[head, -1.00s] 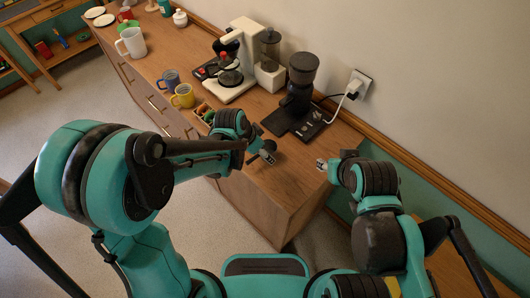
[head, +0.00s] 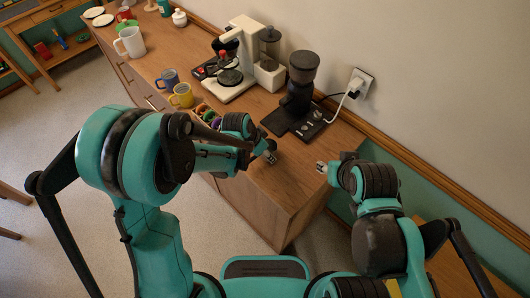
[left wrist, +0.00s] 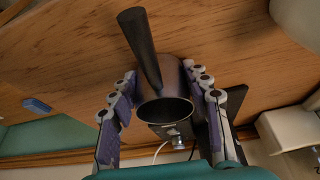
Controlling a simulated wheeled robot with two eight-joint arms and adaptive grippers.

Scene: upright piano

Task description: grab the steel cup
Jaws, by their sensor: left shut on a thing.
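The steel cup (left wrist: 163,80), a small metal cup with a long black handle, is in the left wrist view. It sits between the two fingers of my left gripper (left wrist: 160,72), which are shut on its sides. The cup's open rim faces the camera, and its handle points to the top of that view. In the head view my left gripper (head: 270,155) is over the front part of the wooden cabinet top, and the cup is mostly hidden there. My right gripper (head: 322,167) is at the cabinet's right end, apart from the cup; its jaws are too small to read.
A black grinder (head: 297,90) stands on a dark mat behind my left gripper. A white coffee maker (head: 243,55), a yellow mug (head: 182,95), a blue mug (head: 169,79) and a tray of coloured rings (head: 205,115) are farther left. The cabinet top (head: 290,185) between my grippers is clear.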

